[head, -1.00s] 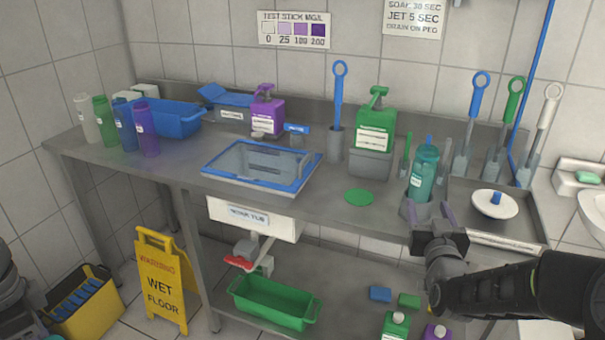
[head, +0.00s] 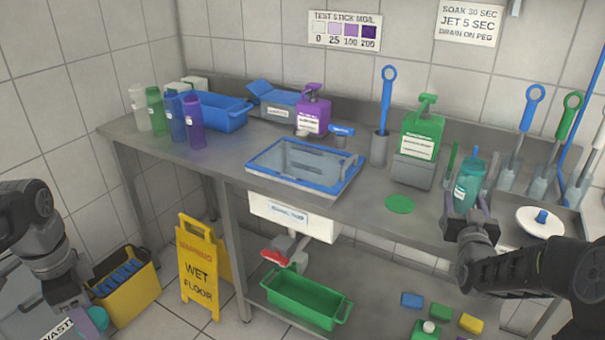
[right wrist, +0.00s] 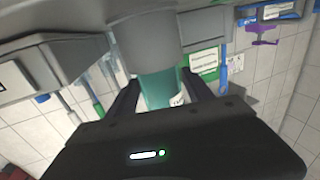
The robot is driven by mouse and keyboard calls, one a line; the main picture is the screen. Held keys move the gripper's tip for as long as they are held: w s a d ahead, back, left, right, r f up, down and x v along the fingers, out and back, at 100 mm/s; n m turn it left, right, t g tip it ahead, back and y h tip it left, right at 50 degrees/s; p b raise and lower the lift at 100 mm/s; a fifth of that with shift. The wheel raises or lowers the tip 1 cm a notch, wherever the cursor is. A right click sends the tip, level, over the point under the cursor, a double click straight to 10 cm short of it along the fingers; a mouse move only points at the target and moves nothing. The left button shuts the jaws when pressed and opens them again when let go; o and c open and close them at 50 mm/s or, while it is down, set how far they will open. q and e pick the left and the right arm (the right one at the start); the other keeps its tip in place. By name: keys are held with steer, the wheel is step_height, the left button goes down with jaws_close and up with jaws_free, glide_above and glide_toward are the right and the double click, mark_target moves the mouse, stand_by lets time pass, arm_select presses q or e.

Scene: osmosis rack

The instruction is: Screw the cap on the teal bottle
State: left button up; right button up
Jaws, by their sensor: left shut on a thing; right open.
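The teal bottle (head: 467,187) stands upright near the right end of the steel counter, with a white label. In the right wrist view, the bottle (right wrist: 160,90) shows between the two dark fingers, with its lower end at a grey round holder (right wrist: 148,35). My right gripper (head: 467,195) is open, its fingers on either side of the bottle. My left gripper (head: 84,310) is at the lower left, low and far from the bottle. It is shut on a small round teal piece that looks like the cap (head: 97,318); its fingers are mostly hidden.
A white lid with a blue knob (head: 540,220) lies right of the bottle. A green jug (head: 422,135) and upright brushes (head: 522,130) stand behind. A green disc (head: 400,204) lies left, near the blue-rimmed sink (head: 300,168). A yellow wet-floor sign (head: 198,270) stands on the floor.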

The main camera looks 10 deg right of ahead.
mark_target(477, 169)
arm_select(q)
steer(key=shift+r, duration=0.2)
arm_select(e)
steer(key=shift+x, duration=0.85)
steer(key=c, duration=1.1)
arm_select(q)
steer(key=shift+f, duration=0.25)
arm_select(e)
step_height(477, 169, up, 10)
steer(key=shift+r, duration=0.1)
steer(key=shift+c, duration=0.2)
steer(key=o, duration=0.8)
jaws_close()
